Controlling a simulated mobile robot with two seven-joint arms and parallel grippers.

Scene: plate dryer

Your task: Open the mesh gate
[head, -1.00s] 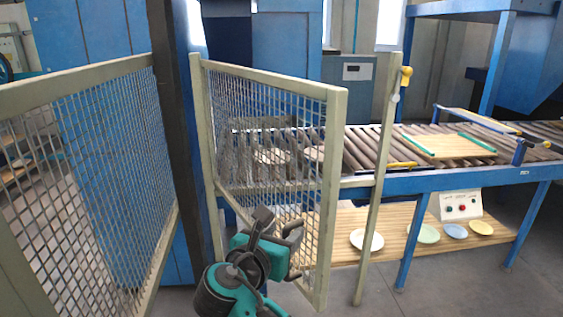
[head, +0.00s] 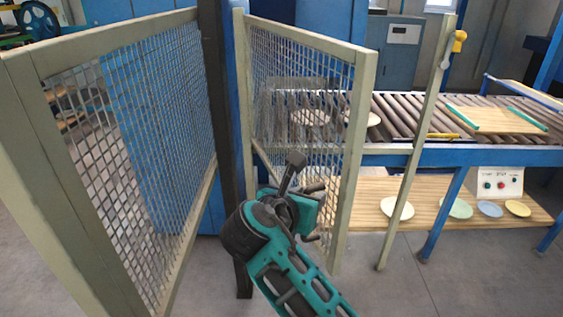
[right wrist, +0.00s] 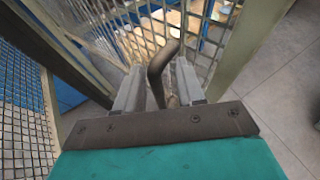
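The mesh gate (head: 358,150) is a pale-framed panel in the middle of the head view, beside a dark post at its left. It stands ajar, with a gap between its free edge and the pale latch post (head: 420,130), which carries a yellow latch piece (head: 458,42). My right gripper (head: 296,178) is in front of the gate's lower part. In the right wrist view my right gripper (right wrist: 160,85) has its fingers apart, on either side of a dark bent handle (right wrist: 158,70). Narrow gaps show beside the handle. My left gripper is out of view.
A fixed mesh fence (head: 75,200) stands at the left. Behind the gate are a blue roller conveyor (head: 400,115) and a lower wooden shelf (head: 430,190) with several plates. A control box (head: 497,183) stands there too. Grey floor is clear at the lower right.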

